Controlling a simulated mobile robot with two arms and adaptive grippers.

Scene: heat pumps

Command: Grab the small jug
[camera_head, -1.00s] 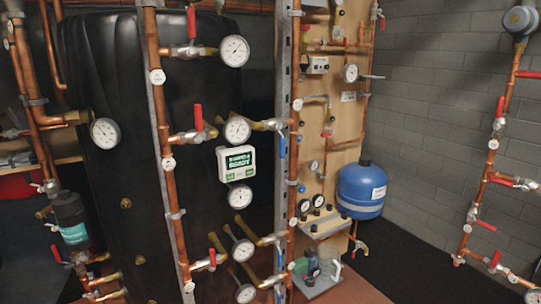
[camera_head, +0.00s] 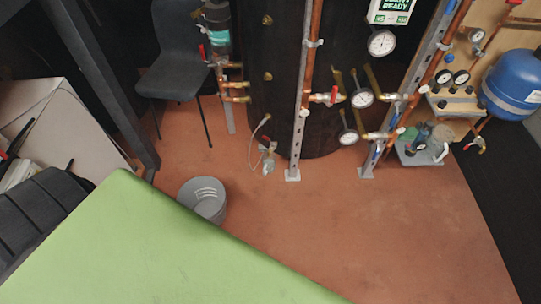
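A small, pale, see-through jug-like vessel (camera_head: 439,143) seems to stand on a grey low tray at the right, below the blue tank. It is too small to tell for sure that it is the small jug. A grey bucket (camera_head: 203,198) stands on the floor at the edge of the green surface, which hides part of it. Neither of my grippers is in view.
A flat green surface (camera_head: 130,250) fills the lower left. A dark chair (camera_head: 185,60) stands at the upper left. Copper pipes with gauges and a blue tank (camera_head: 513,83) line the back. The reddish floor (camera_head: 350,220) is clear at the centre right.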

